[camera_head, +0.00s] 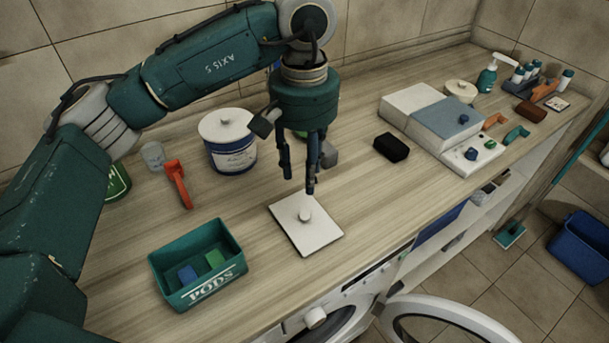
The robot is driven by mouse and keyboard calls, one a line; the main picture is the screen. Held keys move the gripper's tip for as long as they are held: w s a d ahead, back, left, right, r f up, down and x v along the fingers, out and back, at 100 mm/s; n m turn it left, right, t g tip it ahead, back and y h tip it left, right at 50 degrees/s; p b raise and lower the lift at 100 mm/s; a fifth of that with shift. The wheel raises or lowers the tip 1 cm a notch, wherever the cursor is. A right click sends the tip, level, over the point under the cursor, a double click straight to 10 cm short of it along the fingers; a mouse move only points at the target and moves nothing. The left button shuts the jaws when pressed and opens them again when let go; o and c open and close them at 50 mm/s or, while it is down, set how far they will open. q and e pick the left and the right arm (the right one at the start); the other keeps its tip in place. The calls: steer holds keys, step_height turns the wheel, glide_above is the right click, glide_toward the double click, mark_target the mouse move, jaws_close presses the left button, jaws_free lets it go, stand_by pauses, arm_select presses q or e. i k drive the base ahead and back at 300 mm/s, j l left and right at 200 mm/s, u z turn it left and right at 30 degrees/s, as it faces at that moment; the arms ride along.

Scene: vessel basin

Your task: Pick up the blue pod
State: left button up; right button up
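The blue pod (187,273) lies inside the open dark green bin marked PODS (172,295), at the lower left of the counter. A green pod (215,259) lies beside it on the right. A square white lid with a round knob (290,232) lies flat on the counter, right of the bin. My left gripper (299,184) points down, fingers apart and empty, above and just behind the lid's knob. It is up and to the right of the bin, apart from the pods. My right gripper is not in view.
A white-and-blue tub (231,152), a red scoop (178,184) and a clear cup (152,155) stand behind the bin. A black block (391,147) and a white dispenser box (410,100) are to the right. An open washer door (450,318) is below the counter's front edge.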

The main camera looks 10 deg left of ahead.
mark_target(187, 275)
steer(key=k+l, duration=0.15)
steer(key=k, duration=0.35)
steer(key=k+l, duration=0.15)
steer(key=k, duration=0.35)
steer(key=k+l, duration=0.15)
steer(key=k, duration=0.35)
